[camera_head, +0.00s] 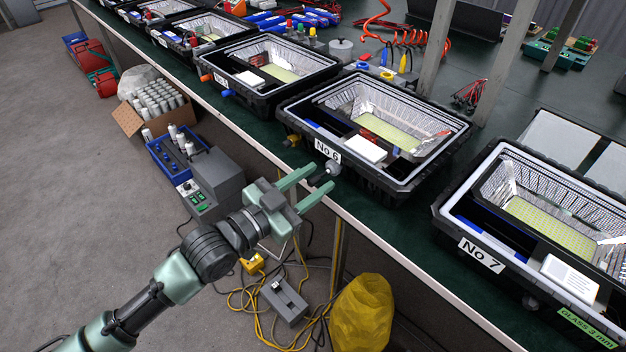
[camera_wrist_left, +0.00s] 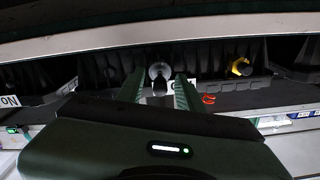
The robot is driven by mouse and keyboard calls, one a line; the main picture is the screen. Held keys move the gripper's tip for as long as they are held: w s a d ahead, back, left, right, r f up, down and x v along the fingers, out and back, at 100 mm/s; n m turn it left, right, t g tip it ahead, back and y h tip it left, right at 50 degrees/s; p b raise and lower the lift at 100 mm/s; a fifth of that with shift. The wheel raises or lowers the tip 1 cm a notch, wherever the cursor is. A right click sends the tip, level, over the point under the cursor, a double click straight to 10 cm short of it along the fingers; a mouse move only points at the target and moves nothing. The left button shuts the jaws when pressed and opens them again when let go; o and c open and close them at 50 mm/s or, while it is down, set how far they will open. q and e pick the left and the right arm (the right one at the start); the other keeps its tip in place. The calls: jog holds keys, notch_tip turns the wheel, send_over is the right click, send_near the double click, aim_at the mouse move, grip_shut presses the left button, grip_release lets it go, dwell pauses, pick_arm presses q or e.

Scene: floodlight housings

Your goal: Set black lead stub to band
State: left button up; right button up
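The floodlight housing No 6 (camera_head: 440,165) stands on the dark green bench. A grey round fitting (camera_head: 333,168) projects from its front wall, with a short black lead stub (camera_head: 318,180) pointing out of it. My left gripper (camera_head: 308,181) is open, with its two green fingers on either side of the stub. In the left wrist view the stub (camera_wrist_left: 159,89) and grey fitting (camera_wrist_left: 160,71) lie between the spread fingers (camera_wrist_left: 158,92). I cannot tell whether a finger touches the stub. No band can be made out. My right gripper is not in view.
A yellow-brown fitting (camera_head: 293,140) projects from the same housing wall; it shows in the left wrist view (camera_wrist_left: 241,67). Housing No 7 (camera_head: 448,215) stands to the right, more housings to the left. A grey machine (camera_head: 215,180), cables and a yellow bag (camera_head: 363,315) are below the bench edge.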

aim_at(309, 185)
pick_arm(q)
jog(key=v, duration=0.7)
jog(key=shift+s+a, duration=0.3)
jog(key=shift+s, duration=0.05)
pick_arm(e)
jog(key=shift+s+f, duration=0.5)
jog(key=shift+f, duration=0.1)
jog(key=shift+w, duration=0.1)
